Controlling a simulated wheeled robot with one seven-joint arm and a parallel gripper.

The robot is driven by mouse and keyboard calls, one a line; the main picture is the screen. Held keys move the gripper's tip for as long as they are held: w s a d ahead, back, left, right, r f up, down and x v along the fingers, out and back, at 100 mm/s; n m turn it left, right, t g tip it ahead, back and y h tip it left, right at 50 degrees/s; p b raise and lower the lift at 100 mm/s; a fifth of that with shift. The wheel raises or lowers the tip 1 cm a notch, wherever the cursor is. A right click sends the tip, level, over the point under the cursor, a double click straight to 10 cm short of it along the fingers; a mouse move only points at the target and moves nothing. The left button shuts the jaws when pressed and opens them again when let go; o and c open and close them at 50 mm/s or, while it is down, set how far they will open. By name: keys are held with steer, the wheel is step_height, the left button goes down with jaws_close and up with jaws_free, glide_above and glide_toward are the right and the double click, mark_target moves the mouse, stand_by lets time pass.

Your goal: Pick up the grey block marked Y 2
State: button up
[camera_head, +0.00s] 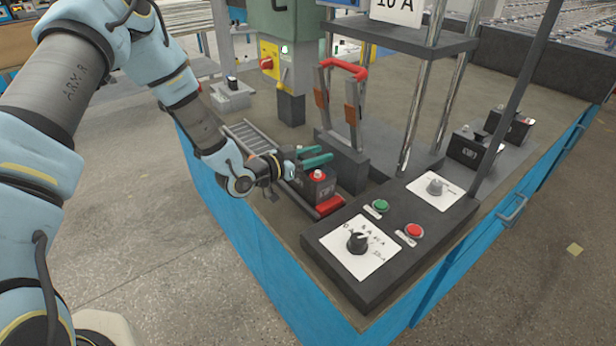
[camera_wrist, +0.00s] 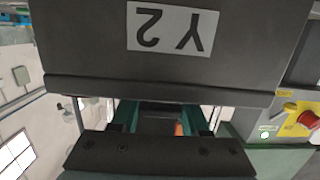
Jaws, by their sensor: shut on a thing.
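The grey block marked Y 2 (camera_wrist: 90,50) fills the top of the wrist view, its white label upside down and close to the camera.
A lever device with a red handle (camera_head: 346,68) stands right behind the block. A control panel (camera_head: 352,282) with knobs and buttons lies in front. Other dark blocks (camera_head: 466,148) sit at the right. A yellow switch box (camera_head: 270,58) and a ridged rack (camera_head: 248,137) are at the left.

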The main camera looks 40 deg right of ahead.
jaws_close()
stand_by(0.6)
steer(key=shift+r, duration=0.1)
